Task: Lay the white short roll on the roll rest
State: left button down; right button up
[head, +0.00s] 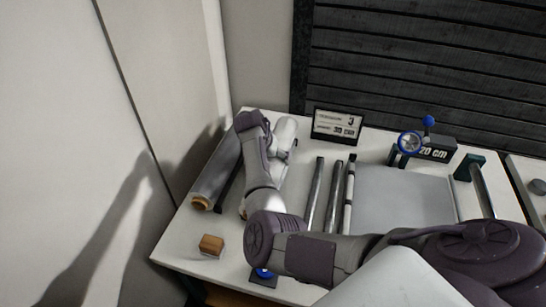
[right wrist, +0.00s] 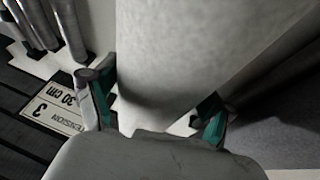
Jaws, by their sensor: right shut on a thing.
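The white short roll (right wrist: 190,50) fills the middle of the right wrist view as a wide pale cylinder. My right gripper (right wrist: 155,108) is shut around it, one teal-padded finger on each side. In the head view my right arm reaches across to the table's left part, and the hand (head: 285,135) is near the back edge. There my arm hides most of the roll. Several parallel metal bars (head: 316,195) lie mid-table, just right of the hand; I cannot tell for sure whether they are the roll rest. My left gripper is not in view.
A grey roll (head: 217,178) with a brown core lies at the table's left. A wooden block (head: 211,244) sits near the front. A sign (head: 337,125) stands at the back. A flat grey sheet (head: 405,200) and a blue dial (head: 410,143) are on the right.

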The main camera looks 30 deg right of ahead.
jog(key=o, duration=1.3)
jog(key=shift+o, duration=0.7)
jog(key=v, duration=1.2)
jog(key=shift+s, duration=0.1)
